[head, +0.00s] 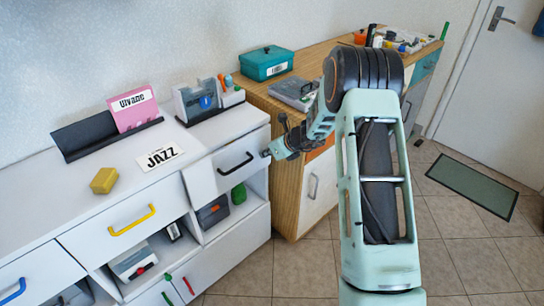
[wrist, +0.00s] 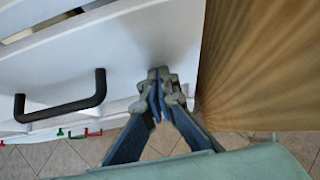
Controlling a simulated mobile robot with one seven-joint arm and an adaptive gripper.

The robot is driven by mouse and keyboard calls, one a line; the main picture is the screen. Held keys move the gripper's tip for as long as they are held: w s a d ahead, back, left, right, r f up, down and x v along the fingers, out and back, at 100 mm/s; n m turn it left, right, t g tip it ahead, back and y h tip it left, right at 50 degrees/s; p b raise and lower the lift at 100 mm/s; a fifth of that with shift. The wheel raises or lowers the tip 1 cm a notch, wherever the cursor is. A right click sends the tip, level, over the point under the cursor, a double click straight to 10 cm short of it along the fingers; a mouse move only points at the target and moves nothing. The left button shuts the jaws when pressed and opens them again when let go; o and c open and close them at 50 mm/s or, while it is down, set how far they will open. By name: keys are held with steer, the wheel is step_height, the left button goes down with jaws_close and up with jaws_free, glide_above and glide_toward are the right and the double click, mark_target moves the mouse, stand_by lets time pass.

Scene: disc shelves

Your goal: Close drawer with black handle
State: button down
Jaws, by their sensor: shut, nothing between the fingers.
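The white drawer (head: 222,178) with the black handle (head: 235,164) is at the upper right of the white cabinet. Its front stands out from the cabinet, so it is partly open. In the wrist view the black handle (wrist: 62,108) is on the left of the drawer front (wrist: 130,50), and a strip of the inside shows at the top left. My gripper (head: 266,153) is at the right end of the drawer front, right of the handle. In the wrist view my gripper (wrist: 158,76) is shut and empty, its tips against or very close to the white front.
A wooden-sided cabinet (head: 275,110) stands close on the right of the drawer. Drawers with a yellow handle (head: 132,220) and a blue handle (head: 14,291) are to the left. Tiled floor is clear in front.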

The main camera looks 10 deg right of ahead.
steer(key=shift+w+a+r, duration=0.2)
steer(key=shift+w+a, duration=0.4)
steer(key=shift+w, duration=0.2)
steer(key=shift+w+a+r, duration=0.1)
